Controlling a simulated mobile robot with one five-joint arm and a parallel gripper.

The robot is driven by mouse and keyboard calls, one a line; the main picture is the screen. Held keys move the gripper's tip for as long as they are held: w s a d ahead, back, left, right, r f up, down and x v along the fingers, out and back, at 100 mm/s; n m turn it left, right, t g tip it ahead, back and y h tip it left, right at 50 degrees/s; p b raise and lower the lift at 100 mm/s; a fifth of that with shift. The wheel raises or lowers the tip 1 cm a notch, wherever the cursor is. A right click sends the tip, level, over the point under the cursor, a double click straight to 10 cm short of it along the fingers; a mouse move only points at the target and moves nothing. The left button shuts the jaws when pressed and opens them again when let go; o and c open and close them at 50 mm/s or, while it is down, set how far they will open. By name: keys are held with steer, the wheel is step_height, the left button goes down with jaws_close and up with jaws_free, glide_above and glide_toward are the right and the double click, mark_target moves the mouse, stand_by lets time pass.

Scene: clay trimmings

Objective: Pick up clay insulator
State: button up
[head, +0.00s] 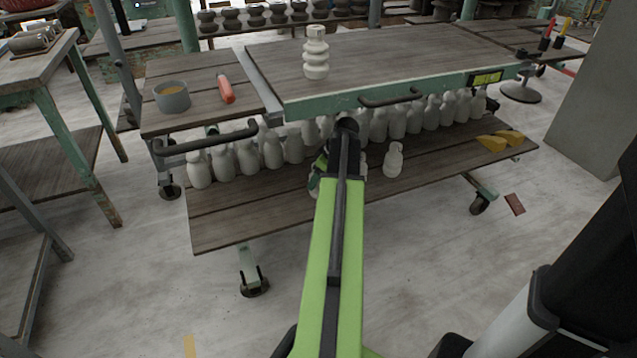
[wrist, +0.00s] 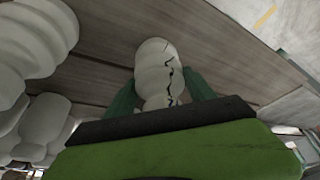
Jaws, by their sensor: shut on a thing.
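My gripper (wrist: 160,90) is shut on a pale clay insulator (wrist: 157,62) with a dark jagged crack down its side. The green fingers sit on both sides of it in the wrist view, and its lower end is hidden behind the gripper body. In the head view my gripper (head: 319,172) is mostly hidden by my arm, at the cart's lower shelf (head: 235,215). I cannot tell whether the held insulator touches the shelf. Another pale ribbed insulator (head: 316,55) stands upright on the cart's top (head: 400,65).
Several pale clay pieces (head: 248,158) stand in rows on the lower shelf, and one (head: 393,160) stands apart in front. The top's green edge (head: 300,106) and handle overhang them. Yellow wedges (head: 492,141) lie at right.

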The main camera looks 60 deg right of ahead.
jaws_close()
steer(key=shift+r+p, duration=0.45)
step_height(320, 180, up, 3)
steer(key=p, duration=0.3)
steer(key=s, duration=1.8)
steer(key=shift+d, duration=0.2)
